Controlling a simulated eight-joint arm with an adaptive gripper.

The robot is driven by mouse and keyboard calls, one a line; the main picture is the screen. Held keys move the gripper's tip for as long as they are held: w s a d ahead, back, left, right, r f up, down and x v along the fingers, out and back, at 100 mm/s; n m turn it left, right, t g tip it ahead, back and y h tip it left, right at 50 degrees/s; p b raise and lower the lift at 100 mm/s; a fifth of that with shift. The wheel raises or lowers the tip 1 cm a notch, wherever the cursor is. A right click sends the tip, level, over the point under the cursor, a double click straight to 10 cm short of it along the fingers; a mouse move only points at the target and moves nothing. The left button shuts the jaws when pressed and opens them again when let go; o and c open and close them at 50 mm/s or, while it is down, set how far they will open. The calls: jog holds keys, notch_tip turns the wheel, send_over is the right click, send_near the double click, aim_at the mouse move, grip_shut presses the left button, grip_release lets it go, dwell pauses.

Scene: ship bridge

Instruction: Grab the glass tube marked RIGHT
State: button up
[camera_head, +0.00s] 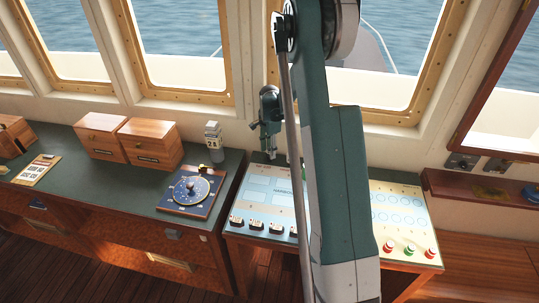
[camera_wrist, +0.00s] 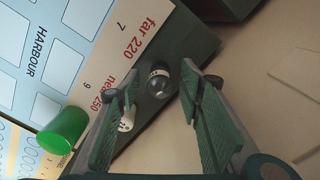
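In the wrist view, a small clear, dark-looking glass piece with a white collar (camera_wrist: 158,82) stands on the dark green surface beside the printed panel. My gripper (camera_wrist: 161,76) is open, its two green fingers on either side of this piece with gaps visible. A second small white-ended piece (camera_wrist: 127,122) is partly covered by the left finger. I can read no RIGHT mark on either. In the head view my gripper (camera_head: 272,150) hangs over the back of the chart panel; the glass pieces cannot be made out there.
A green cylinder (camera_wrist: 62,128) stands on the panel near the left finger. The panel (camera_head: 262,190) carries black blocks and red and green pieces (camera_head: 410,249). Left of it are a blue dial plate (camera_head: 192,191), a grey-white device (camera_head: 213,141) and wooden boxes (camera_head: 150,143). Windows rise behind.

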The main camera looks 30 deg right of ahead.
dwell(0.4)
jog(key=c, duration=1)
jog(key=shift+o, duration=0.2)
jog(key=shift+r, duration=0.15)
jog(key=shift+r+b, duration=0.4)
jog(key=shift+r, duration=4.45)
